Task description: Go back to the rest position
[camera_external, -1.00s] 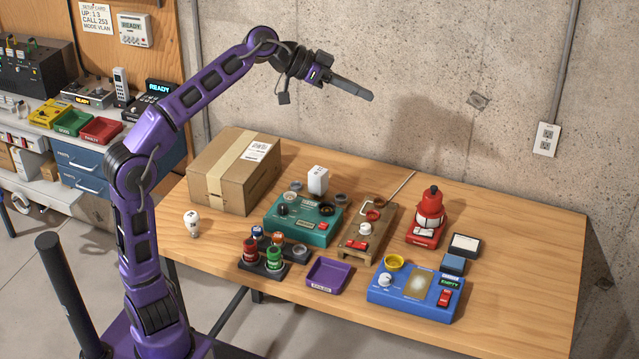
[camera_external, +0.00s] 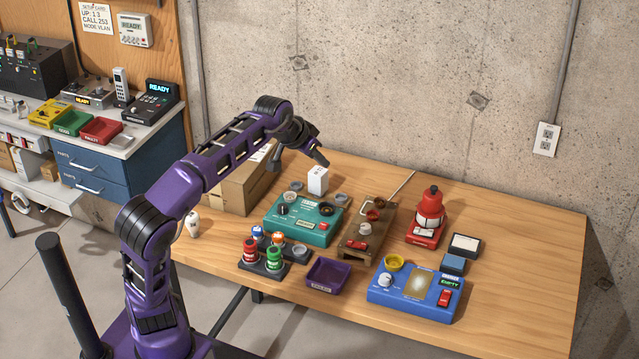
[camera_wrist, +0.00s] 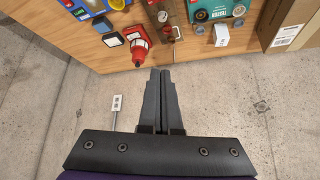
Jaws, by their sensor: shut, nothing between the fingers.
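My gripper (camera_external: 322,160) is in the air above the back part of the wooden table, pointing down and to the right. It is just above and behind the white block (camera_external: 317,181) by the teal tester box (camera_external: 301,219), and apart from it. In the wrist view the two dark fingers of my gripper (camera_wrist: 160,75) lie together with nothing between them. My forearm hides part of the cardboard box (camera_external: 232,190).
On the table (camera_external: 520,250) stand a red bottle-like device (camera_external: 430,210), a blue box with a display (camera_external: 415,290), a purple tray (camera_external: 328,274), a wooden stand (camera_external: 366,230) and several small jars (camera_external: 273,257). A concrete wall (camera_external: 420,60) rises behind. The table's right side is clear.

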